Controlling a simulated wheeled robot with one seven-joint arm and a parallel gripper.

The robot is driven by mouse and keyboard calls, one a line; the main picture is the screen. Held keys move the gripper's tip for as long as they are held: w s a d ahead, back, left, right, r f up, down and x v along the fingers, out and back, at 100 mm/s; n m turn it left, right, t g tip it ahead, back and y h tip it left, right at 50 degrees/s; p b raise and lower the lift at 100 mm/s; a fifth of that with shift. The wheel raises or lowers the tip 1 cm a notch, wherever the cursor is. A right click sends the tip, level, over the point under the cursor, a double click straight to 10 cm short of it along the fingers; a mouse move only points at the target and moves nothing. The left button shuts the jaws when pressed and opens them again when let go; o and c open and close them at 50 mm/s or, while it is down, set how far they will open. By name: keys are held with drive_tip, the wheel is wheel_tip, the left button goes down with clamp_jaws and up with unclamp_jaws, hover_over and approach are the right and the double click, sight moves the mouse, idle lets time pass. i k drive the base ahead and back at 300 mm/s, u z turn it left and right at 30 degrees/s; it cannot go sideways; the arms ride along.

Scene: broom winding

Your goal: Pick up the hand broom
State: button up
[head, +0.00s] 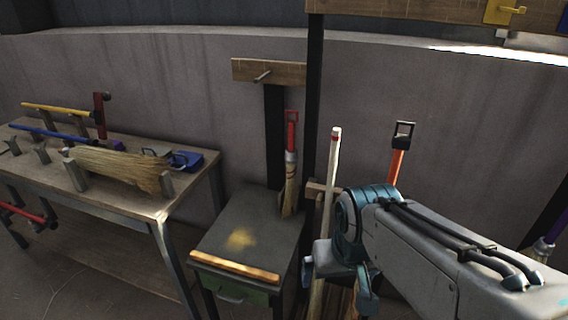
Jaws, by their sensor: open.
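A hand broom with a red handle (291,128), a pale metal collar and tan bristles (289,190) stands upright at the back of a small dark table (235,222). It leans near a black post (274,140). My gripper (338,283) is at the end of my arm in the lower middle right. It is open, with its fingers pointing down and nothing seen between them. It is to the right of and lower in the picture than the broom, apart from it. How far apart in depth I cannot tell.
A workbench (205,177) at left holds a straw bundle (120,168), colored handles and a blue dustpan-like item (187,160). A long pale pole (331,180) stands between the broom and my arm. An orange-handled tool (398,158) stands behind my arm. A wooden strip (235,266) edges the small table.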

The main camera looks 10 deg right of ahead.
sight(291, 157)
drive_tip(key=u, duration=1.85)
drive_tip(key=i, duration=1.25)
drive_tip(key=z, duration=2.6)
drive_tip(key=i, duration=0.15)
drive_tip(key=z, duration=0.15)
